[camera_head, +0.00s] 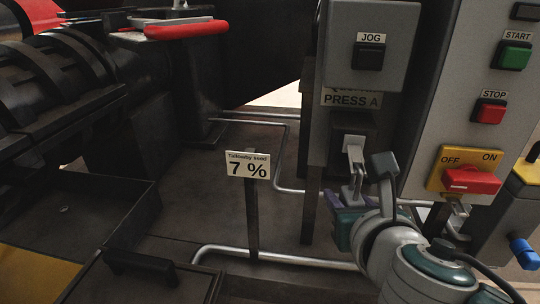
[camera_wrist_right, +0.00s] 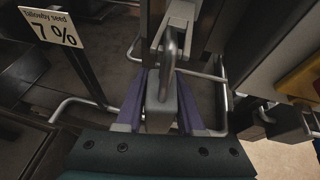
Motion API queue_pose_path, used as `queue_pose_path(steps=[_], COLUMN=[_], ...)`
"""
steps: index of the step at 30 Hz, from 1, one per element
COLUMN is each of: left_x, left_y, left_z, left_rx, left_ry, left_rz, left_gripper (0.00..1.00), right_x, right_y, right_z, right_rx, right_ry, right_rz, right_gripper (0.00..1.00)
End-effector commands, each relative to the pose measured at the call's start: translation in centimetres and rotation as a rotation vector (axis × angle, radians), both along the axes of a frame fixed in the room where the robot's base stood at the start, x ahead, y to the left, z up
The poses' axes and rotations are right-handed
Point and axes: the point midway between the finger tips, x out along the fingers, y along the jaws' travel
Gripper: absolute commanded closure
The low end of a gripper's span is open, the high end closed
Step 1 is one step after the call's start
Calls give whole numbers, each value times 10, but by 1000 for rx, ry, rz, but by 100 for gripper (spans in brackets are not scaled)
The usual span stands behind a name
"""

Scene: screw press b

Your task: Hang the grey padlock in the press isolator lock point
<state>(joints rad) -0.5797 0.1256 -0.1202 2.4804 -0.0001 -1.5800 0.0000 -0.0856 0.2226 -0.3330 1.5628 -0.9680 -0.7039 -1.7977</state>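The grey padlock (camera_wrist_right: 160,106) shows in the right wrist view with its shackle pointing up, between the two purple fingers of my right gripper (camera_wrist_right: 162,95). The fingers appear to press on both sides of its body. The shackle is at a pale bracket (camera_wrist_right: 180,20); I cannot tell whether it passes through it. In the head view my right gripper (camera_head: 352,215) is below that bracket (camera_head: 355,158), under a black box. The isolator (camera_head: 452,172) has a red handle (camera_head: 470,181) and a metal lock tab (camera_head: 457,214) below it, right of the gripper. My left gripper is out of view.
A post with a "7 %" sign (camera_head: 248,165) stands left of the gripper. Silver pipes (camera_head: 280,260) run low behind and below it. The control panel with START (camera_head: 512,56) and STOP (camera_head: 489,112) buttons rises at the right. A blue-handled box (camera_head: 500,215) is at far right.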

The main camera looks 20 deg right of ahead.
Motion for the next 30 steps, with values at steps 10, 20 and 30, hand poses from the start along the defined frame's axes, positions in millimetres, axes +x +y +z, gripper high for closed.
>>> queue_pose_path(steps=[10,20,30], left_x=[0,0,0], left_y=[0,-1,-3], left_z=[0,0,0], left_rx=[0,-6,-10], left_ry=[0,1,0], left_rz=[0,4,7], left_gripper=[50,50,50], right_x=[0,0,0], right_y=[0,0,0], right_z=[0,0,0], right_rx=[0,0,0], right_ry=[0,0,0], right_rz=[0,0,0], right_gripper=[100,78,100])
